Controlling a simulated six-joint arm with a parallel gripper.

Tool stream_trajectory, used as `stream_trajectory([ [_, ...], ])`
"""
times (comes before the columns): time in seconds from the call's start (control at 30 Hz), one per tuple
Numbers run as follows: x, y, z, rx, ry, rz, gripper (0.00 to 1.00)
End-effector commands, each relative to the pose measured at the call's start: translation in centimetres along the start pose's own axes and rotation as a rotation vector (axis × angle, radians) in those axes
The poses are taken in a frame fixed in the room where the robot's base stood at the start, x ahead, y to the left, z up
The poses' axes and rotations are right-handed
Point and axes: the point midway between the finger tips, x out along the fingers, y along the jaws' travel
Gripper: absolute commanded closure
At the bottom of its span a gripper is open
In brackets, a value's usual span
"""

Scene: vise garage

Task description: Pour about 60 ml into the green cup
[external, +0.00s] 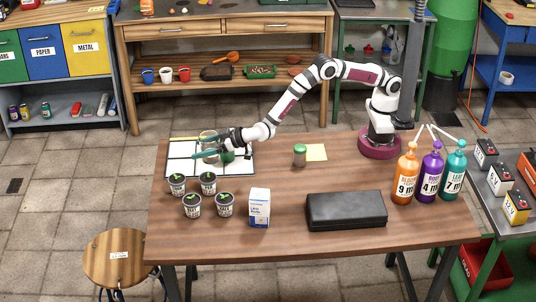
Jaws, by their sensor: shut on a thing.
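My gripper (217,149) is over the white gridded mat (182,149) at the table's back left. It is shut on a clear glass vessel (208,137), which looks like a beaker. Teal parts show around the vessel; I cannot tell whether they are fingers or liquid. A dark green shape (228,157), probably the green cup, is just right of the vessel and partly hidden by my gripper. I cannot see into it, nor whether the vessel touches it or any liquid is flowing.
Several plant pots (193,205) stand in front of the mat. A green-lidded jar (299,155) and a yellow note (316,152) are mid-table. Pump bottles (431,170) stand at right.

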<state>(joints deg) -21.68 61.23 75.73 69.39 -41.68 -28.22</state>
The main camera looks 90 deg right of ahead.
Motion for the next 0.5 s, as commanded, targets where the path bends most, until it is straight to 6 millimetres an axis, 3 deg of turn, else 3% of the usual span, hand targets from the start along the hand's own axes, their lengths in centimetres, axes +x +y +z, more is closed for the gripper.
stream_trajectory([
  [0.5, 0.12, 0.09, 0.15, 0.041, 0.013, -0.012, 0.99],
])
